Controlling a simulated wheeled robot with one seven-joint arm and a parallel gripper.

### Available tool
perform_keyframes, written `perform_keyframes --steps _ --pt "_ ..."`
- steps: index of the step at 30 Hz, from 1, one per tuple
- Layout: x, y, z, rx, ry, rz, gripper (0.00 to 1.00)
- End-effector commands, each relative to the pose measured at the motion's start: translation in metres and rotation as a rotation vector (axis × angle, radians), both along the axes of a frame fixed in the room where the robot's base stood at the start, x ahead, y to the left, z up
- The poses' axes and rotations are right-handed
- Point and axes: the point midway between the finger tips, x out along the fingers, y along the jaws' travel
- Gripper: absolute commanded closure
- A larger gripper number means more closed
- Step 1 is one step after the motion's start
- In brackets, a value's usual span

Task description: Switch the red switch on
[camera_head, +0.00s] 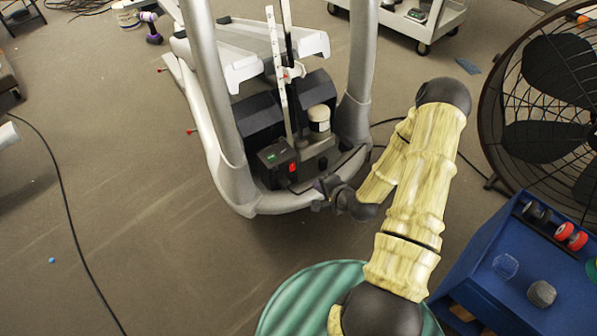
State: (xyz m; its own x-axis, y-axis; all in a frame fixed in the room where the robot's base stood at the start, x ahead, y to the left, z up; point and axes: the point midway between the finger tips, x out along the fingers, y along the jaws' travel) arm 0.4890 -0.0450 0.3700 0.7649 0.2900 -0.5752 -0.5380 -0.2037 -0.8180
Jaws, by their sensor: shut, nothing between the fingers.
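The red switch (292,168) is a small red spot on a dark box (275,155) low inside the frame of a grey elliptical machine (233,165). A small green patch shows on the same box, left of the switch. The switch is too small to tell its position. My gripper (318,195) is at the end of my cream-covered arm, at the machine's front lower bar. It is just below and to the right of the red switch and looks apart from it. It is shut and holds nothing.
A large black fan (548,110) stands at the right. A blue cart (490,262) with several small items is at the lower right. A green ribbed round surface (300,300) is at the bottom. A black cable (62,195) crosses the open floor on the left.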

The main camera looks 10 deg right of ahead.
Motion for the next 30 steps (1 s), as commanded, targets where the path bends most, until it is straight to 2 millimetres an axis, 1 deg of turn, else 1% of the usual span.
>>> perform_keyframes --steps 8,14,27,30 --pt "0.001 0.000 -0.001 -0.001 0.000 -0.001 1.00" --pt "0.012 0.004 -0.012 -0.001 -0.001 -0.002 1.00" --pt "0.070 0.025 -0.057 -0.001 -0.002 -0.002 1.00" --pt "0.085 0.031 -0.064 -0.002 -0.004 0.000 1.00"
